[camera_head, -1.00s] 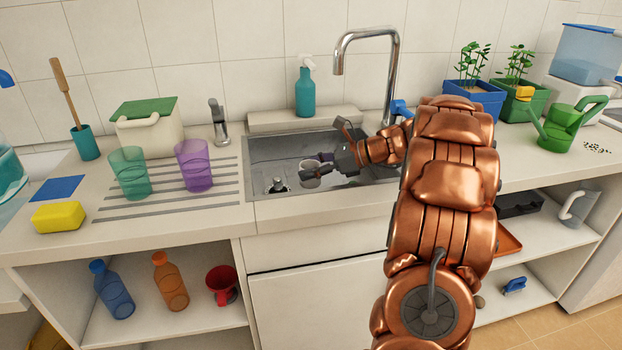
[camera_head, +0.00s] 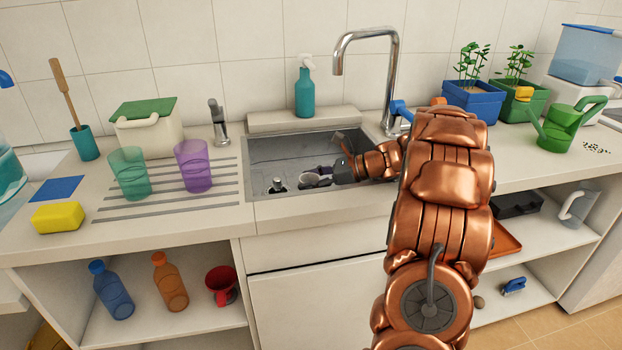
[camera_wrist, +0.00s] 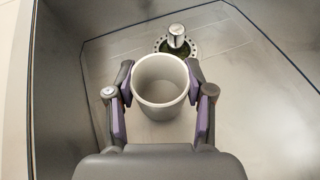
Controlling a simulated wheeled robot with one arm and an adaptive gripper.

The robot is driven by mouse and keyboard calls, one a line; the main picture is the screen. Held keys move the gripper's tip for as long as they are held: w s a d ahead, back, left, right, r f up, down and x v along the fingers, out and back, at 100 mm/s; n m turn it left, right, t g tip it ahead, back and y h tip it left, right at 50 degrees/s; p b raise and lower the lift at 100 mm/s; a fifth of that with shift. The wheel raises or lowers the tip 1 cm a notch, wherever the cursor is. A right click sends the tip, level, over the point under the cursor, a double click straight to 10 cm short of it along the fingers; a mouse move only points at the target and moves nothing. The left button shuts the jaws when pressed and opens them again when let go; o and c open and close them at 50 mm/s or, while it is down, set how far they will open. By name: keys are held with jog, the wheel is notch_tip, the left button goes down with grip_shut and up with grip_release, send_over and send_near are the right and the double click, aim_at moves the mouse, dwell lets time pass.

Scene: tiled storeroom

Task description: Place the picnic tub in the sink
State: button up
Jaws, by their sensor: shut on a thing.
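The picnic tub, a round, open, pale grey-white tub (camera_wrist: 160,88), is between the two fingers of my gripper (camera_wrist: 160,95) in the wrist view. The fingers press on its left and right sides, and its mouth faces the camera. In the head view my gripper (camera_head: 322,176) is low inside the sink (camera_head: 262,152), with only a small part of the tub (camera_head: 309,180) showing. The tub is inside the basin, close to the drain (camera_wrist: 177,42). I cannot tell whether its base touches the sink floor.
The chrome faucet (camera_head: 366,35) arches over the sink's back right. A teal spray bottle (camera_head: 305,92) stands behind the sink. Green (camera_head: 129,174) and purple (camera_head: 194,166) tumblers stand on the ribbed drainboard to the left. Blue (camera_head: 473,100) and green planters stand at the right.

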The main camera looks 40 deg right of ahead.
jog(key=shift+f, duration=0.2)
jog(key=o, duration=1.1)
jog(key=shift+s+f, duration=0.1)
jog(key=shift+o, duration=0.2)
jog(key=shift+s+r+b, duration=0.1)
jog(key=shift+r+b, duration=0.25)
jog(key=shift+r, duration=0.1)
jog(key=p+v, duration=0.1)
jog(key=v, duration=1.1)
jog(key=shift+r, duration=0.35)
